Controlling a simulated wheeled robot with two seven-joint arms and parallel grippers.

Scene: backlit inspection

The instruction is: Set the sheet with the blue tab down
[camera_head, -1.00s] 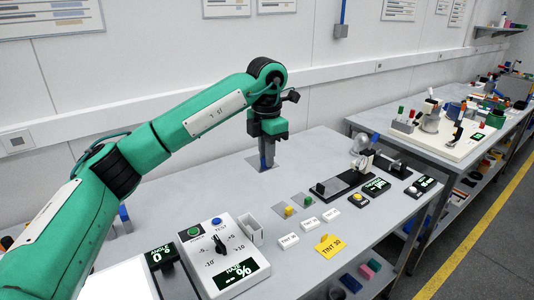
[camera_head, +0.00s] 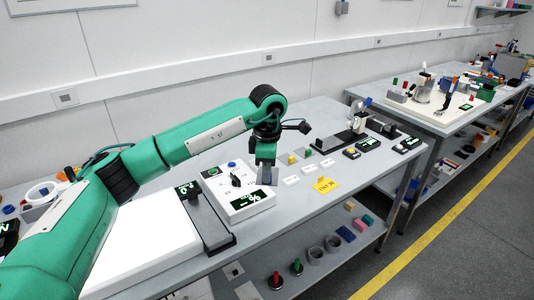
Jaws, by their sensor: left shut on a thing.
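My left gripper (camera_head: 268,176) is shut and points down just right of the control box (camera_head: 238,193), over the bench. It is shut on the sheet with the blue tab. Only a small grey piece shows at the fingertips, and the blue tab is hidden. I cannot tell whether the sheet touches the bench. My right gripper is out of view.
A bright white light panel (camera_head: 145,245) lies at the front left, partly behind my arm. A lens stand (camera_head: 357,123) stands farther right. The bench behind the labels is partly clear.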

